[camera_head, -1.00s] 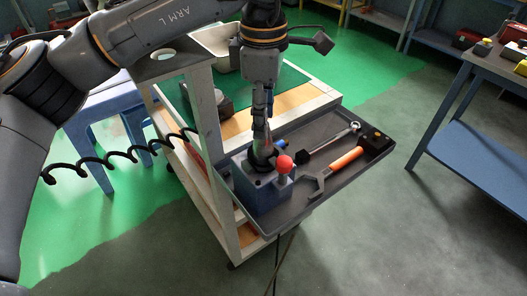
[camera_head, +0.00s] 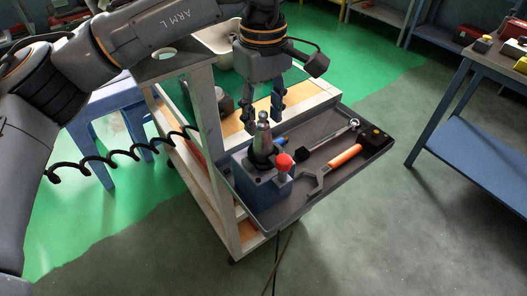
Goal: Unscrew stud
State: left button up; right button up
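A metal tool holder (camera_head: 263,142) stands upright in a dark round seat on a blue-grey block fixture (camera_head: 262,190). Its narrow top end, the stud (camera_head: 263,116), points upward. My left gripper (camera_head: 263,118) is open, pointing down, with one finger on each side of the stud's top and visible gaps between. Whether a finger touches it is hard to tell. A lever with a red ball knob (camera_head: 284,161) stands at the fixture's front right. My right gripper is not in view.
The fixture sits on a grey tray (camera_head: 318,200) on the cart's side. The tray also holds an orange-handled wrench (camera_head: 345,156), a ratchet-like tool (camera_head: 335,136) and a dark box with a yellow button (camera_head: 375,136). A cart post (camera_head: 203,115) stands close left.

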pick_arm(q)
grip_shut()
jog(key=shift+f+n+b, duration=0.1)
jog(key=shift+n+b, duration=0.2)
jog(key=shift+n, duration=0.6)
jog(key=n, duration=0.2)
jog(key=shift+n+b, duration=0.3)
jog(key=shift+n, duration=0.8)
jog(key=n+b, duration=0.1)
jog(key=n, duration=0.5)
jog(key=shift+b, duration=0.3)
